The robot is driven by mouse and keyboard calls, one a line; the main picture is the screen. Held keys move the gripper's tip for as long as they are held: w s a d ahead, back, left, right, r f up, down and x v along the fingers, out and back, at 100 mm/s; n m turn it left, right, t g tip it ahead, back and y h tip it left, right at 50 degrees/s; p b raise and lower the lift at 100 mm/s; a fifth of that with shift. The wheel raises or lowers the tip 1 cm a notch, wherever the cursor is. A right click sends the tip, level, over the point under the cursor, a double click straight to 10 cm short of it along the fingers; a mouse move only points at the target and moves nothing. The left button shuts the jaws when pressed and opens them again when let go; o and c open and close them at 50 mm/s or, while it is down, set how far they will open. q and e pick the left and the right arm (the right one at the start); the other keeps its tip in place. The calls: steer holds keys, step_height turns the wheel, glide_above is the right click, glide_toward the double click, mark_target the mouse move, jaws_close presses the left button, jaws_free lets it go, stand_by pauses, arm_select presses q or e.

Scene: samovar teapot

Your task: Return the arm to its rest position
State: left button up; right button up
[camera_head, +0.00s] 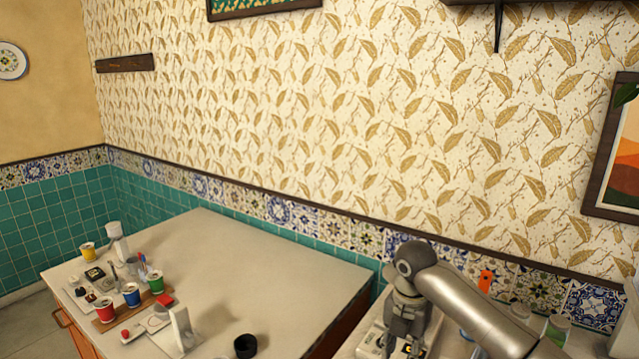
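My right arm reaches in from the lower right, with a silver forearm and a dark joint. My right gripper (402,345) hangs from it, pointing down over the small counter at the bottom right. Its fingers are small and partly cut by the bottom edge, and I cannot tell whether they are open. I see nothing clearly held in it. A pale device with dark markings (372,340) lies beside and partly behind the gripper. My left gripper is not in view.
A pale counter (270,265) has several colored cans, including a blue one (131,294), at its left end. A dark cup (245,346) stands near its front. Its middle and back are clear. Jars (557,328) stand right of my arm, near the tiled wall.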

steer(key=s+a+f+m+t+y, duration=0.1)
steer(key=s+a+f+m, duration=0.35)
steer(key=s+f, duration=0.3)
steer(key=s+a+f+m+y, duration=0.2)
steer(key=s+a+f+m, duration=0.2)
steer(key=s+f+m, duration=0.3)
steer(key=s+d+m+t+h, duration=0.1)
steer(key=s+d+m, duration=0.5)
steer(key=s+m, duration=0.25)
steer(key=s+d+m+t+h, duration=0.1)
steer(key=s+d+m+h, duration=0.1)
steer(key=s+d+m, duration=0.6)
step_height(320, 180, down, 26)
steer(key=s+a+n+g+b, duration=0.1)
steer(key=s+a+b, duration=0.1)
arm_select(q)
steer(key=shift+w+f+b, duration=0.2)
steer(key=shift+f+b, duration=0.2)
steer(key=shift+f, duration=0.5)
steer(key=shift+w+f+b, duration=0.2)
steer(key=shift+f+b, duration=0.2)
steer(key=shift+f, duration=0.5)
arm_select(e)
steer(key=s+d+f+g, duration=0.1)
steer(key=s+d+f, duration=0.2)
steer(key=s+f, duration=1.4)
steer(key=shift+s+d+f, duration=0.15)
steer(key=shift+s+f, duration=0.15)
steer(key=shift+f, duration=0.7)
